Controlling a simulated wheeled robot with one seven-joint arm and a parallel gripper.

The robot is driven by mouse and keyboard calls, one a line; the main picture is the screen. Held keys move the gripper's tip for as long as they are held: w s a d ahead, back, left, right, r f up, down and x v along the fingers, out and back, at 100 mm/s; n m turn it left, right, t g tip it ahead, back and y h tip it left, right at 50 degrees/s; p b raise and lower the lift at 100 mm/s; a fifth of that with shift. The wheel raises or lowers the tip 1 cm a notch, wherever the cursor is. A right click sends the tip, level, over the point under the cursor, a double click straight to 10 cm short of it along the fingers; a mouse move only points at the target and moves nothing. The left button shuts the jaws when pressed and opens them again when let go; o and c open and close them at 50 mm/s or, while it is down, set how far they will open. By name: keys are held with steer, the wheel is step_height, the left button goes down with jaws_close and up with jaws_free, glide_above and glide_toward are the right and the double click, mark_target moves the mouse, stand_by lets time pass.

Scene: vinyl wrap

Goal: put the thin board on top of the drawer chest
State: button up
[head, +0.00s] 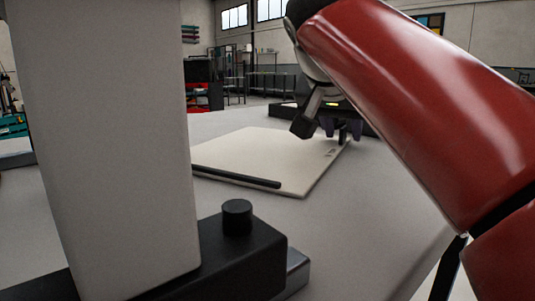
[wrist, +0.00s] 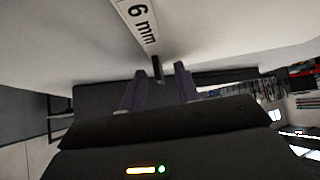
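The thin board (head: 255,153) is a cream, flat panel lying on the light grey table, with a black bar along its front-left edge. In the wrist view its label strip (wrist: 140,22) reads "6 mm". My gripper (head: 343,131) is at the board's back-right end, its fingers pointing down. In the wrist view my gripper (wrist: 158,84) has its two fingers well apart. A small dark piece (wrist: 157,68) shows in the gap beyond them; I cannot tell whether they touch anything. I cannot make out the drawer chest for certain.
A low dark object (head: 367,118) stands behind my gripper at the table's far side. A pale column and black base with a round knob (head: 237,217) fill the left foreground; they may be mine. The table (head: 335,235) is clear right of the board.

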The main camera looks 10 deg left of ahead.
jaws_close()
steer(key=shift+r, duration=0.1)
